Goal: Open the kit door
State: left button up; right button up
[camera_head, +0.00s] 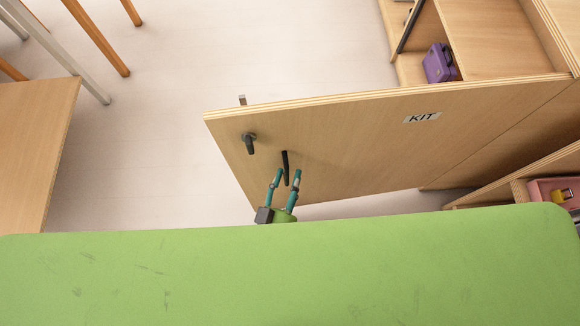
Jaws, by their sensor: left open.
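The kit door (345,140) is a pale wooden panel with a "KIT" label (422,118) near its upper right. It stands out from the shelf unit at the right, with floor visible beyond its free left edge. A dark latch knob (249,142) sits near that edge. A thin black upright handle (285,161) is to the right of the knob. My left gripper (288,173) is open, its two teal fingers pointing at the handle and on either side of its lower end in the picture. I cannot tell whether they touch it. My right gripper is not in view.
A purple case (439,63) sits in an open compartment behind the door. A pink box (556,192) is on a shelf at the right. A wooden table (33,150) stands at the left. The floor (240,50) between is clear. A green surface covers the front, hiding my arm.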

pick_arm(q)
jog(key=v, duration=1.2)
